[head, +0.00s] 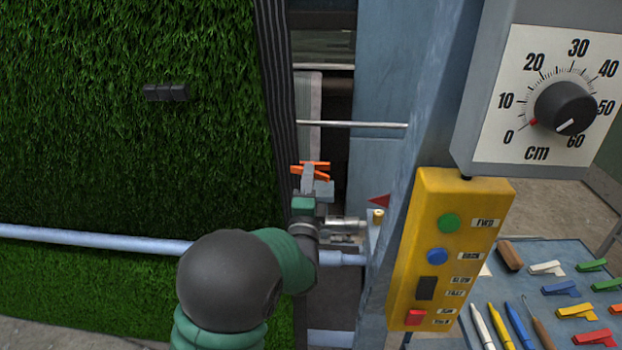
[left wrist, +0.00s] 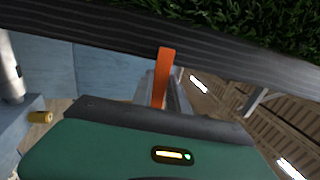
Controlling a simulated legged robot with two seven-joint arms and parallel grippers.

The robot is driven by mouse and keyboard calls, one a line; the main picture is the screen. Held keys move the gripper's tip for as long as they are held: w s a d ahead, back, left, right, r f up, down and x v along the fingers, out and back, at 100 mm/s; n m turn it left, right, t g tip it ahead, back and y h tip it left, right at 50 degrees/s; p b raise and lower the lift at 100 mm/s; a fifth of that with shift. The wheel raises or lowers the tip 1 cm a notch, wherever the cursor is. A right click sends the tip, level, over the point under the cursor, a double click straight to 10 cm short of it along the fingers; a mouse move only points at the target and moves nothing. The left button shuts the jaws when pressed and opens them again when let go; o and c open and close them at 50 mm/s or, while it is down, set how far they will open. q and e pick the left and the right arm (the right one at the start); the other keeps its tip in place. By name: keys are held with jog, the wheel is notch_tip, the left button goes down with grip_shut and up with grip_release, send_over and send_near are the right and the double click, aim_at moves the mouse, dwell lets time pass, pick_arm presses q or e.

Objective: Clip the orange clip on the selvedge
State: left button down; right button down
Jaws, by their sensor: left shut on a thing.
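The orange clip (head: 318,165) is held in my left gripper (head: 308,180), which is shut on it. The selvedge (head: 278,110) is the dark ribbed strip down the right edge of the hanging turf. In the head view the clip's left end is beside or over this strip. In the left wrist view the clip (left wrist: 162,75) points up and its tip overlaps the lower border of the selvedge (left wrist: 120,30); I cannot tell whether they touch or whether the clip is around the edge. My right gripper is not in view.
A yellow control box (head: 437,270) and a grey dial housing (head: 487,80) stand to the right. A table (head: 530,262) at lower right holds several clips, pens and tools. A metal rod (head: 350,124) crosses above the gripper, and a pale blue bar (head: 90,238) crosses the turf.

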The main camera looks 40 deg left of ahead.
pick_arm(q)
jog(key=shift+s+a, duration=0.1)
jog(key=shift+a, duration=0.05)
dwell(0.3)
jog(key=shift+s+a+f, duration=0.1)
jog(key=shift+s+a, duration=0.15)
jog(key=shift+a, duration=0.25)
jog(key=shift+a+b, duration=0.1)
jog(key=shift+b, duration=0.2)
dwell(0.6)
